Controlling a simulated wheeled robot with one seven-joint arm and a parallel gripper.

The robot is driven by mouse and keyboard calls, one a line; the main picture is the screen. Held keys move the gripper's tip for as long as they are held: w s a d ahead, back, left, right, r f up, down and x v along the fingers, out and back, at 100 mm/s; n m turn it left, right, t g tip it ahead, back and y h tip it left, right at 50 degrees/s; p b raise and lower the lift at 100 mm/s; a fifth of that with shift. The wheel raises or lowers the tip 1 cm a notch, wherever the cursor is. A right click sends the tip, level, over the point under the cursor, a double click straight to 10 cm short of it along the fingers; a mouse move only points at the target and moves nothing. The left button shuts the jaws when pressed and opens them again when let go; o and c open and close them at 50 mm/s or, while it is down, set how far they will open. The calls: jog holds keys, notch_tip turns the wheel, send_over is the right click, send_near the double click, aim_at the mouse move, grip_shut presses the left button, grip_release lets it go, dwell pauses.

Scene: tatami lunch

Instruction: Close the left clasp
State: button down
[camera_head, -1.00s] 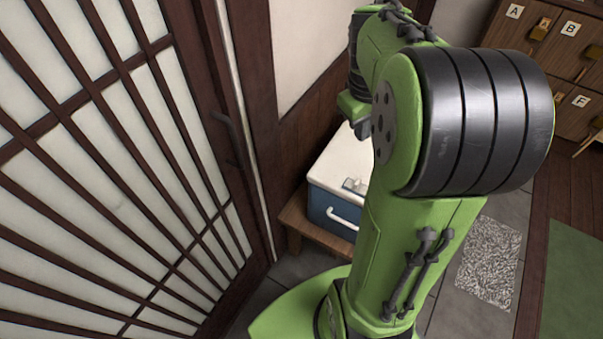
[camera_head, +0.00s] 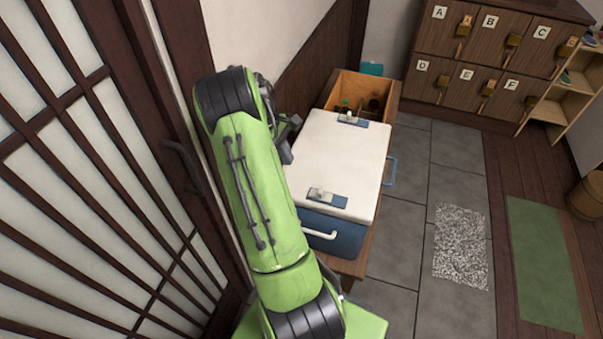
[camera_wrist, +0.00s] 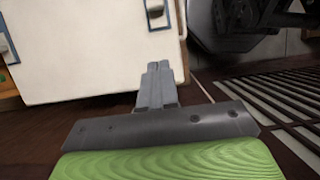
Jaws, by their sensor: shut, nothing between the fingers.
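A blue cooler box (camera_head: 345,238) with a white lid (camera_head: 340,155) stands on a wooden bench; the lid lies down on it. Two clasps, each a pale tab on a blue-grey plate, sit on the lid: a near one (camera_head: 327,197) and a far one (camera_head: 352,119). Clasps also show in the wrist view at the top (camera_wrist: 155,12) and at the left edge (camera_wrist: 6,47). I cannot tell their latch state. My gripper (camera_wrist: 157,66) is shut and empty beside the lid's edge, apart from both clasps. My arm partly hides it in the head view.
A wooden crate (camera_head: 391,85) with bottles stands behind the cooler on the bench (camera_head: 352,266). A sliding lattice door (camera_head: 60,200) and a wall are close on the left. Lockers (camera_head: 445,45) stand at the back right. The stone floor (camera_head: 395,235) right of the bench is clear.

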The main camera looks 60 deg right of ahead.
aim_at(328, 197)
jog(key=b+x, duration=0.2)
jog(key=x, duration=0.7)
jog(key=shift+f+b, duration=0.2)
jog(key=shift+b, duration=0.1)
jog(key=s, duration=0.3)
jog(key=shift+s+d+b, duration=0.25)
jog(key=shift+s+b, duration=0.05)
jog(key=shift+s, duration=0.25)
jog(key=shift+d, duration=0.1)
jog(key=s, duration=0.3)
jog(key=shift+s+d+p, duration=0.15)
jog(key=shift+d+p, duration=0.05)
jog(key=shift+p, duration=0.1)
